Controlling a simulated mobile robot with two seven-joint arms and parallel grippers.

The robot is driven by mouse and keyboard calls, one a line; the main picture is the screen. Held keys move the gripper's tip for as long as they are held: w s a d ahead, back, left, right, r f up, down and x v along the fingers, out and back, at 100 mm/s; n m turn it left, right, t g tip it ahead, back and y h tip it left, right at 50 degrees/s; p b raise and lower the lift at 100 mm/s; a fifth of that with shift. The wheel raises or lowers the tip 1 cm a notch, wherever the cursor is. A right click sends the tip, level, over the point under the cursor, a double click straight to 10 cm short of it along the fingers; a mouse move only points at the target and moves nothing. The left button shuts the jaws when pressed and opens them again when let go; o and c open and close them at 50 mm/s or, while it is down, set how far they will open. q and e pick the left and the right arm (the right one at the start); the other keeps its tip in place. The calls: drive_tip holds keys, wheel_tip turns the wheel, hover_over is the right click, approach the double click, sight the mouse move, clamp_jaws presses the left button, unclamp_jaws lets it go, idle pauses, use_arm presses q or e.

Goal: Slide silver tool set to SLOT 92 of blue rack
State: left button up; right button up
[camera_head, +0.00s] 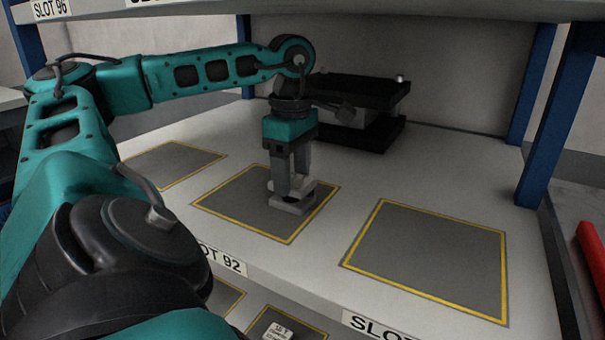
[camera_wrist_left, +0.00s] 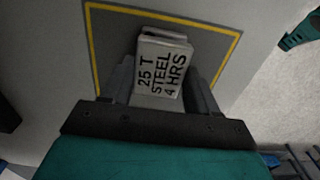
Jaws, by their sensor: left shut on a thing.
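The silver tool set (camera_head: 291,207) is a small light-grey block on the grey, yellow-bordered mat (camera_head: 240,201) above the partly covered SLOT 92 label (camera_head: 224,259). It appears to be on or just above the mat, inside the border towards its right side. My left gripper (camera_head: 291,188) points down and is shut on it. In the left wrist view the block (camera_wrist_left: 161,65) sits between the fingers, with black print reading "25 T STEEL 4 HRS". My right gripper is not in view.
A large black object (camera_head: 365,95) stands at the back of the shelf behind my gripper. An empty mat (camera_head: 430,257) lies to the right and another (camera_head: 165,166) to the left. Blue rack posts (camera_head: 560,115) stand at the right. A labelled block (camera_head: 279,332) is on the lower shelf.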

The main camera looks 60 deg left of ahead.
use_arm(q)
drive_tip(key=shift+s+a, duration=0.45)
drive_tip(key=shift+a, duration=0.4)
drive_tip(key=shift+s+a, duration=0.5)
drive_tip(key=shift+a, duration=0.3)
drive_tip(key=shift+s+a, duration=0.45)
drive_tip(key=shift+a, duration=0.4)
drive_tip(key=o, duration=1.1)
drive_tip(key=shift+o, duration=0.2)
